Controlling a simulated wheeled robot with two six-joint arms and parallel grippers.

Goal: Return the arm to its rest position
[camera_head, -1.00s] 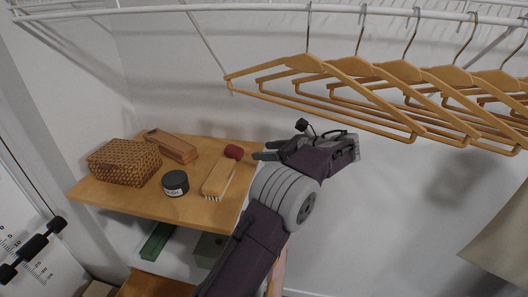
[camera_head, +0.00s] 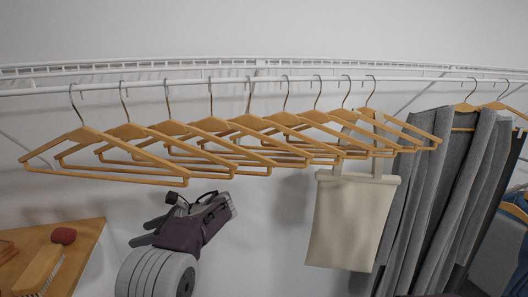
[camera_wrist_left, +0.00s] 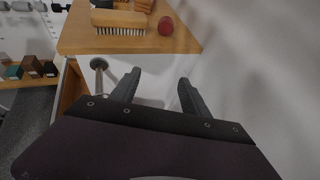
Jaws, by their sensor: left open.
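My left gripper (camera_head: 147,232) is in the lower left of the head view, beside the right edge of the wooden shelf and below the hangers. In the left wrist view its two fingers (camera_wrist_left: 158,92) are spread apart with nothing between them. My left arm's grey joint shows below it in the head view. My right gripper is not in view.
The wooden shelf (camera_head: 80,247) holds a brush (camera_head: 38,270) and a dark red ball (camera_head: 63,236). Several wooden hangers (camera_head: 215,140) hang on a white rail (camera_head: 230,80). A cream bag (camera_head: 350,220) and grey trousers (camera_head: 445,200) hang to the right.

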